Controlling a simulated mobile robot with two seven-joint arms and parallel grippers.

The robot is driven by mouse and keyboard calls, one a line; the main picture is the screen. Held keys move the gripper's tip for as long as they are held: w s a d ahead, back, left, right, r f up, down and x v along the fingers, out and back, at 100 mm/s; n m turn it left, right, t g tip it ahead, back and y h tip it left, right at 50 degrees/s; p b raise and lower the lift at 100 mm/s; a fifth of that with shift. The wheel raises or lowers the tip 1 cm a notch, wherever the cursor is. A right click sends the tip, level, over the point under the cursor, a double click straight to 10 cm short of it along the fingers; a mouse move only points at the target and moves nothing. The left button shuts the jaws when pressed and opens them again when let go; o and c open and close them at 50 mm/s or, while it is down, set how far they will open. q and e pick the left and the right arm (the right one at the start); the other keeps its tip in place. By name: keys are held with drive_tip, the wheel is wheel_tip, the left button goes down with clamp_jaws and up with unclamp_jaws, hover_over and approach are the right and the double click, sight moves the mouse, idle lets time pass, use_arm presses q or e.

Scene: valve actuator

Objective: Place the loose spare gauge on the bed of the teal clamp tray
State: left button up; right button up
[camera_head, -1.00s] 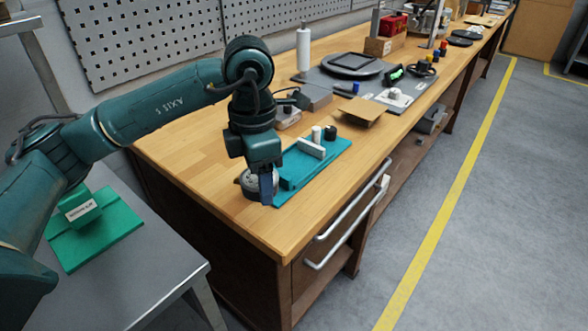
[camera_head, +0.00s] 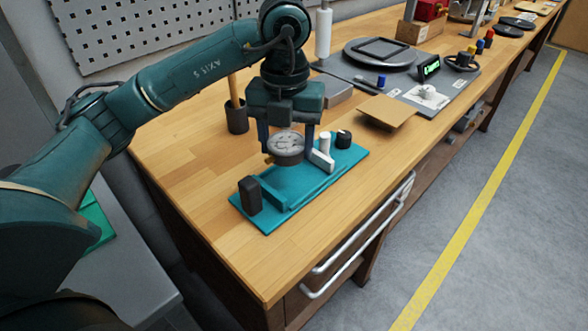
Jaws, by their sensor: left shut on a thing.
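The spare gauge (camera_head: 285,147) is a round grey dial with a dark rim and a small brass-coloured part low on its left. My left gripper (camera_head: 285,143) points down and is shut on it, one finger on each side. The gauge is over the far side of the teal clamp tray (camera_head: 335,178); whether it touches the bed is hard to tell. The tray has a raised teal rail, a black block (camera_head: 250,196) at its near left end, and a white bar (camera_head: 321,161), white post (camera_head: 325,143) and black knob (camera_head: 343,139) towards its right end. My right gripper is out of view.
A dark cup with a wooden handle (camera_head: 236,118) stands behind the tray, left of my gripper. A brown flat piece (camera_head: 387,111) and a grey board with several parts (camera_head: 440,93) lie to the right. The wooden bench (camera_head: 190,170) is clear on the left.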

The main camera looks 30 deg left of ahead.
sight(287, 185)
use_arm(q)
wheel_tip(287, 185, down, 3)
drive_tip(key=shift+s+r, duration=0.15)
drive_tip(key=shift+f, duration=2.15)
drive_tip(key=shift+f, duration=0.2)
drive_tip(key=o, duration=0.8)
wheel_tip(287, 185, up, 12)
drive_tip(key=shift+r+p, duration=0.2)
drive_tip(key=shift+p, duration=0.2)
